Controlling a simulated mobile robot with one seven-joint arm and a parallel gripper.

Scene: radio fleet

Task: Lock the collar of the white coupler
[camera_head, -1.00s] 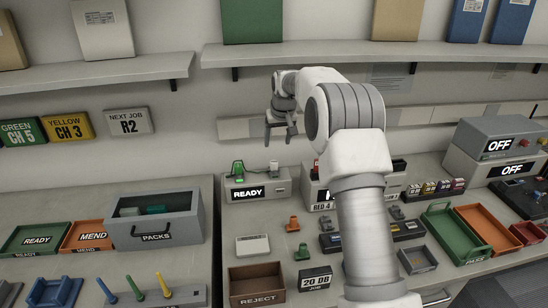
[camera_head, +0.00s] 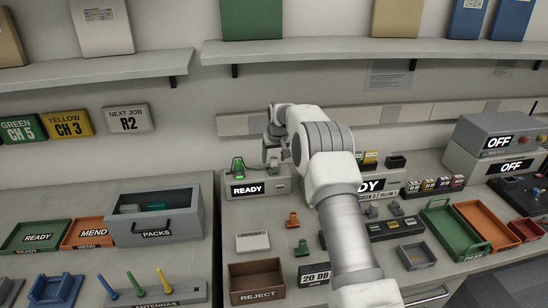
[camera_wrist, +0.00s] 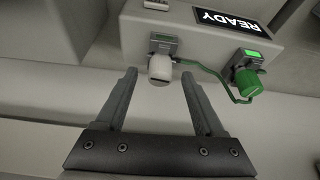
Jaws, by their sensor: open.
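The white coupler (camera_wrist: 160,68) shows in the wrist view on the front of a grey box, with a green cable running from its mount. It stands just beyond my open fingertips, roughly between them but nearer the left one. My gripper (camera_wrist: 162,72) is open and empty. In the head view my gripper (camera_head: 271,166) hangs over the right part of the READY box (camera_head: 275,184) and hides the coupler there. Whether the collar is turned or locked cannot be told.
A green coupler (camera_wrist: 248,82) sits at the other end of the cable, right of the white one; it also shows in the head view (camera_head: 238,165). A shelf (camera_head: 350,50) runs above.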

